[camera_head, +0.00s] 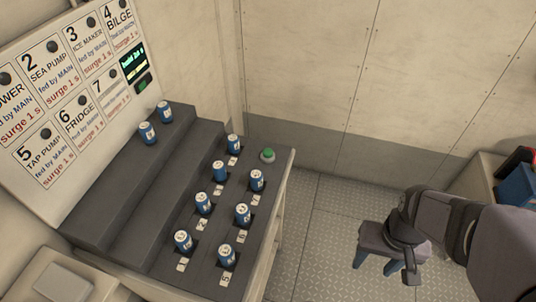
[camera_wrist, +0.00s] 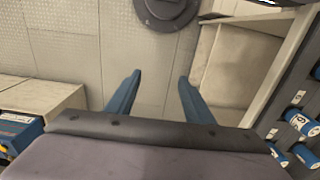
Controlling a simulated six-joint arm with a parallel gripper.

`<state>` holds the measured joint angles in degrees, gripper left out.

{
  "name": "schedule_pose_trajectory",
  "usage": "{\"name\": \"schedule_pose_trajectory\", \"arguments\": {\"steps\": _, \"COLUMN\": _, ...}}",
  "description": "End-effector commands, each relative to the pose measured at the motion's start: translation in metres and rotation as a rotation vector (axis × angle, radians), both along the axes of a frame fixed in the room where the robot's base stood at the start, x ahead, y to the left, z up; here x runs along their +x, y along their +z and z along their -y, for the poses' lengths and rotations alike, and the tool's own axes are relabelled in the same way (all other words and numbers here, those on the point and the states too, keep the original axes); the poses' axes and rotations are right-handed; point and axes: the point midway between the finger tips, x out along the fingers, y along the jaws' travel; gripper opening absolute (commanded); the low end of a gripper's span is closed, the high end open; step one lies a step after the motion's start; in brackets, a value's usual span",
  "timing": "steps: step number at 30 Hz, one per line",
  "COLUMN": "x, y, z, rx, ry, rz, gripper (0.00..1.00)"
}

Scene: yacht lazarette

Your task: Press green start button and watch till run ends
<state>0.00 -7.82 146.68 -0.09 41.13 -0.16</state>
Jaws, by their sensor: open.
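Several blue cans (camera_head: 242,214) stand upright in numbered slots on the lowest step. Two more blue cans (camera_head: 148,132) stand on the top step. A small display with green text (camera_head: 133,63) is on the label board; its text is too small to read. My gripper (camera_head: 380,262) is right of the console, over the floor, away from the button. In the wrist view its blue fingers (camera_wrist: 160,90) are apart with nothing between them.
A white board (camera_head: 60,100) with numbered cards stands behind the console. Blue and red boxes (camera_head: 518,184) lie on a bench at the right edge. The wrist view shows a dark round object (camera_wrist: 167,10) at the top. The metal floor (camera_head: 330,215) between console and bench is clear.

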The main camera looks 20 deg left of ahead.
Motion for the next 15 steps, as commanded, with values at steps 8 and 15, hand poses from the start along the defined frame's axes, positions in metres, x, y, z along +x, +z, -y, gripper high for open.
{"name": "schedule_pose_trajectory", "arguments": {"steps": 8, "x": 0.0000, "y": 0.0000, "z": 0.0000, "rx": 0.000, "ry": 0.000, "rz": 0.000, "gripper": 0.48}}
{"name": "schedule_pose_trajectory", "arguments": {"steps": 15, "x": 0.0000, "y": 0.0000, "z": 0.0000, "rx": 0.000, "ry": 0.000, "rz": 0.000, "gripper": 0.07}}
